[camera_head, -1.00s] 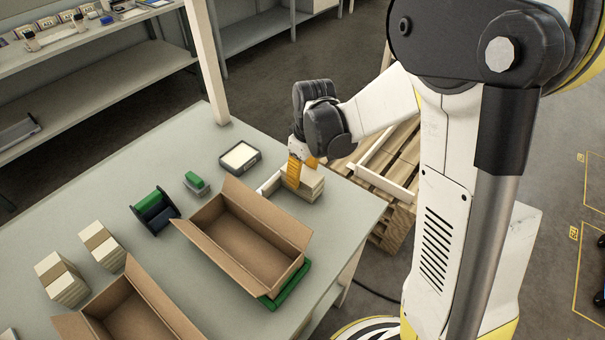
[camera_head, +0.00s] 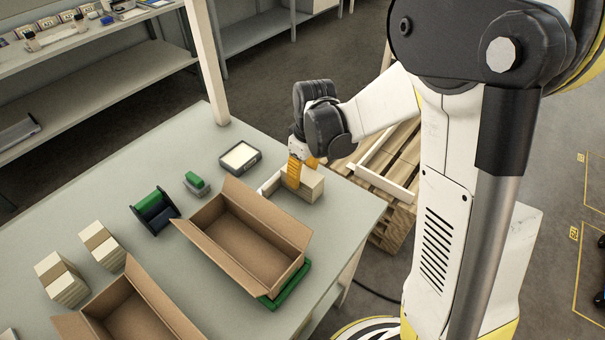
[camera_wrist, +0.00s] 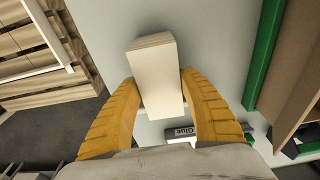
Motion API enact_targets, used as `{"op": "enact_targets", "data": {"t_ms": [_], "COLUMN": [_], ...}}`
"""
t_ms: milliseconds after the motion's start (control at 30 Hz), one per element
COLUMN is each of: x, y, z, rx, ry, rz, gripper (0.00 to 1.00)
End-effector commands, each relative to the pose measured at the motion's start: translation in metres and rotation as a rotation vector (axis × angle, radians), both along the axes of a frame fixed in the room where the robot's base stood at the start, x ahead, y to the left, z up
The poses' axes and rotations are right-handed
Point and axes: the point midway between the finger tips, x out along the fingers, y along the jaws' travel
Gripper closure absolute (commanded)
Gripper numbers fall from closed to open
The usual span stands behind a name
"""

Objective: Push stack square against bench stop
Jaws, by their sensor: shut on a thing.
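The stack (camera_head: 314,185) is a pale cream block of sheets near the far right corner of the bench (camera_head: 345,215). My gripper (camera_head: 300,172) reaches down over it with orange fingers. In the wrist view the gripper (camera_wrist: 162,88) has one finger on each side of the stack (camera_wrist: 155,75), shut on it. The white bench stop (camera_head: 270,183) shows as a low edge just left of the stack in the head view. Whether the stack touches it is hidden by the fingers.
An open cardboard box (camera_head: 243,235) stands on a green tray (camera_head: 287,286) in front of the stack. A shallow dark tray (camera_head: 240,157) lies to the left. A wooden pallet (camera_head: 393,170) is beyond the bench edge. More paper stacks (camera_head: 62,279) stand at far left.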

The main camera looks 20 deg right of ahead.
Motion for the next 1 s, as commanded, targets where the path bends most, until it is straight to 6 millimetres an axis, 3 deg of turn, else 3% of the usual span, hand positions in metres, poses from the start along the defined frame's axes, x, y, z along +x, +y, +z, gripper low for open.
{"op": "enact_targets", "data": {"t_ms": [467,500,567,867,1000], "x": [-0.003,-0.003,-0.003,-0.003,-0.005], "y": [-0.002,-0.002,-0.002,-0.002,-0.003], "z": [-0.002,-0.002,-0.002,-0.002,0.009], "rx": [0.0,0.0,0.0,-0.001,-0.001], "ry": [0.0,0.0,0.0,0.001,0.001], "rz": [0.0,0.0,0.0,0.0,0.0], "gripper": [0.86,0.48,0.3,0.27,0.27]}}
